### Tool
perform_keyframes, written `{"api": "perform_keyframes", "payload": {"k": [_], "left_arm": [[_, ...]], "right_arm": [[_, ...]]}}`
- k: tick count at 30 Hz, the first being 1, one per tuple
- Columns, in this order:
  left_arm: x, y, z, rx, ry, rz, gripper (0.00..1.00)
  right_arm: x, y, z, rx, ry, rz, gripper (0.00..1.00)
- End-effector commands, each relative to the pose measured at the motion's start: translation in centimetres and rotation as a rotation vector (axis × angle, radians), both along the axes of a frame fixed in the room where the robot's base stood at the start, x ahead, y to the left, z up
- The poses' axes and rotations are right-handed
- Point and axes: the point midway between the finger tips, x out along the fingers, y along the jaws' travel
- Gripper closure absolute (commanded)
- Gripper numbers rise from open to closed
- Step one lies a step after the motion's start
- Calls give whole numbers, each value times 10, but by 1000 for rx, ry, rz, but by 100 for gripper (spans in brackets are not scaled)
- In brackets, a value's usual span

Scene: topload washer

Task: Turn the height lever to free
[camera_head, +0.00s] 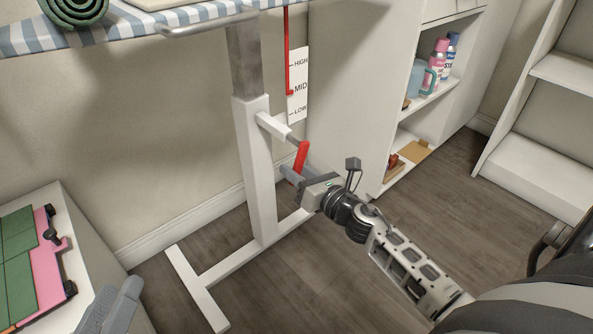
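The red height lever (301,157) sits at the end of a short rod on a white bracket (272,125) of the ironing board's leg (255,170). It stands nearly upright, leaning slightly right at its top. My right gripper (291,174) is at the lever's lower part, with grey fingers around or beside it. Contact and finger gap are hard to see. My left gripper (110,306) is low at the left, away from the lever, its fingers partly cut off by the bottom edge. The white scale (299,75) reads HIGH, MID, LOW; the red pointer (290,92) ends near MID.
The striped ironing board (130,33) is overhead, with a rolled green item on it. A white shelf (440,100) with bottles stands behind my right arm. A pink and green object (45,260) lies on a white surface at the left. The floor around the board's foot (200,290) is clear.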

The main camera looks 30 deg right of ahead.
Motion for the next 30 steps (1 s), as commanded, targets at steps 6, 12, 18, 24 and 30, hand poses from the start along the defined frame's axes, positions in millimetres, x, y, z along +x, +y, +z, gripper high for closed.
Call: {"api": "perform_keyframes", "payload": {"k": [6, 12, 18, 24, 30], "left_arm": [[0, 0, 0, 0, 0, 0, 64], [0, 0, -1, 3, 2, 0, 64], [1, 0, -2, 15, 5, 3, 64], [2, 0, -4, 28, 10, 4, 64], [2, 1, -3, 39, 7, 6, 64]], "right_arm": [[0, 0, 0, 3, 0, 0, 58], [-5, -1, 0, 6, 0, 0, 58], [-39, -6, 0, 7, 3, -2, 58], [-88, -14, 0, 7, 4, -3, 58], [-130, -21, 0, 6, 3, -3, 58]]}}
